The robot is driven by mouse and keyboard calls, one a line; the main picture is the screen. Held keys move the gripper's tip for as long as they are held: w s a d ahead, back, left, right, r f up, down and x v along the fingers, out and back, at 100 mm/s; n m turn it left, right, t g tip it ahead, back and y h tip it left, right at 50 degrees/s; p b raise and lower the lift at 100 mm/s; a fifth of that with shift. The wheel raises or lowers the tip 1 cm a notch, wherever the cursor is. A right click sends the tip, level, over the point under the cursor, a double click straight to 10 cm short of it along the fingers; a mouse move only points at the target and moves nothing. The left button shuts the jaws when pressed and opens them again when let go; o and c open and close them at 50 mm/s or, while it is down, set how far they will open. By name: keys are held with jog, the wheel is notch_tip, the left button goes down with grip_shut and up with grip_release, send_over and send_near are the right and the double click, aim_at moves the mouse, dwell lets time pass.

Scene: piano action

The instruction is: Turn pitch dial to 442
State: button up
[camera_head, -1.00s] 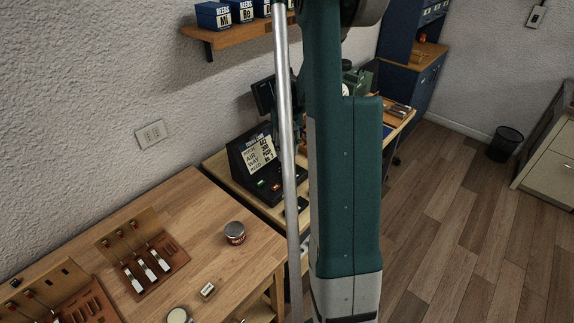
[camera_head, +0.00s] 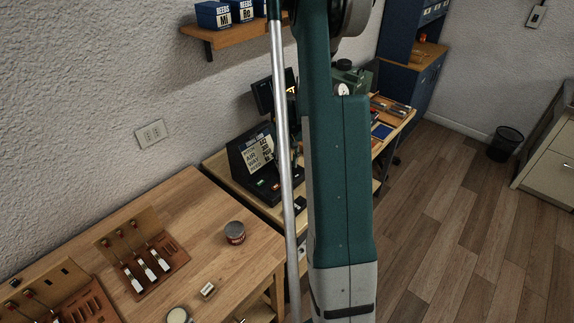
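A black sloped console (camera_head: 262,165) with a pale lettered panel stands on the far bench, left of my arm. Its panel has a line that seems to read "PITCH", and small green and orange lit spots show on its lower face. A dark screen (camera_head: 268,95) stands behind it. A green machine (camera_head: 356,78) with a small round white face sits farther back, just right of my arm. My teal and grey arm covers the middle of the view and hides part of the bench. My gripper does not show.
A wooden bench (camera_head: 180,215) in front holds a tool holder (camera_head: 141,253), a round tin (camera_head: 235,232) and a small label block (camera_head: 208,290). A shelf (camera_head: 232,38) with blue boxes is on the wall. Open floor lies to the right, with a black bin (camera_head: 504,144).

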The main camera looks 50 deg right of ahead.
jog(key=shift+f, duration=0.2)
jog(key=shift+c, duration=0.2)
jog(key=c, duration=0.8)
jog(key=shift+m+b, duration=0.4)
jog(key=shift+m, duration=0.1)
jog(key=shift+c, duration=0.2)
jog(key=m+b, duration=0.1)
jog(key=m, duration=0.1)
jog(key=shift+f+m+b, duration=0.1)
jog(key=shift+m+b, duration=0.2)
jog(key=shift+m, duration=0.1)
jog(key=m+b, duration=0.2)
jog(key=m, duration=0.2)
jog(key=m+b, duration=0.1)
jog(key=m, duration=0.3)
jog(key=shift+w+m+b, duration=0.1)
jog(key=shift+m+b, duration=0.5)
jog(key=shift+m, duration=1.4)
